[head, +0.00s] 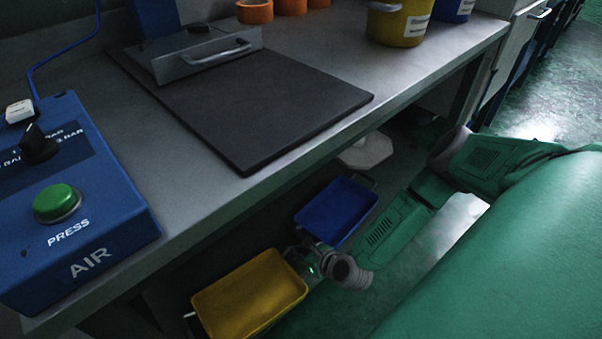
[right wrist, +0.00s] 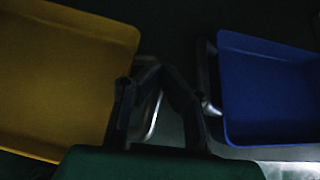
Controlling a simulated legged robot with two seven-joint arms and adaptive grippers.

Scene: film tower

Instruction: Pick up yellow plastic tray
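The yellow plastic tray (head: 250,293) is low down beside and below the bench edge, with a metal handle at its near left end. It fills the left of the right wrist view (right wrist: 60,75), where its other metal handle (right wrist: 154,115) shows. My right gripper (head: 308,262) is at the tray's right end, by that handle. In the right wrist view its dark fingers (right wrist: 155,75) are around or beside the handle. It is too dark to tell whether they grip it. What lies under the tray is hidden. My left gripper is not in view.
A blue tray (head: 336,211) is just beyond my right gripper, close to it. The grey bench (head: 200,200) edge runs along the left, above the trays. It carries a blue AIR box (head: 75,215), a black mat (head: 245,110) and a yellow bucket (head: 398,25).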

